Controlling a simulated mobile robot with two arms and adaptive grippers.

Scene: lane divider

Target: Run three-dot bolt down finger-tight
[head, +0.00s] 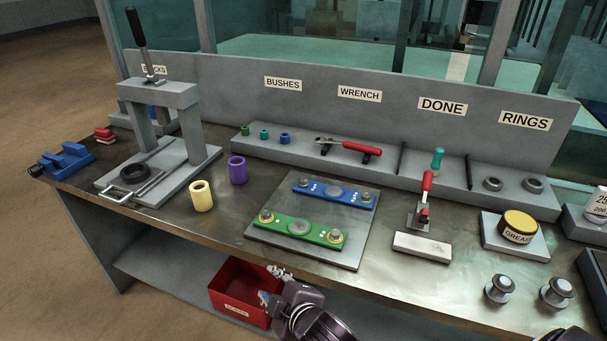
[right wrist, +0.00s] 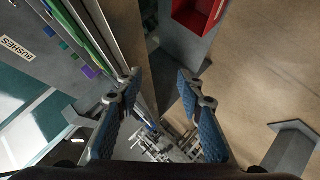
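A green bar (head: 285,229) and a blue bar (head: 335,192) lie on a grey plate (head: 262,243) on the bench. The green bar has a bolt at its left end (head: 266,216) and a taller-looking bolt at its right end (head: 335,237). The blue bar has a bolt head at its left end (head: 304,182) and another at its right (head: 366,196). Small white dots mark the bars, too small to count, so I cannot tell the three-dot bolt. My right gripper (head: 268,284) is below the bench's front edge, open and empty in the right wrist view (right wrist: 160,88). My left gripper is out of view.
A red bin (head: 226,284) sits on the lower shelf beside my right gripper. A wrench (head: 352,145) lies on the back ledge. A toggle clamp (head: 424,205) and grease tin (head: 518,227) stand right of the plate. Yellow (head: 202,196) and purple (head: 237,170) sleeves stand left.

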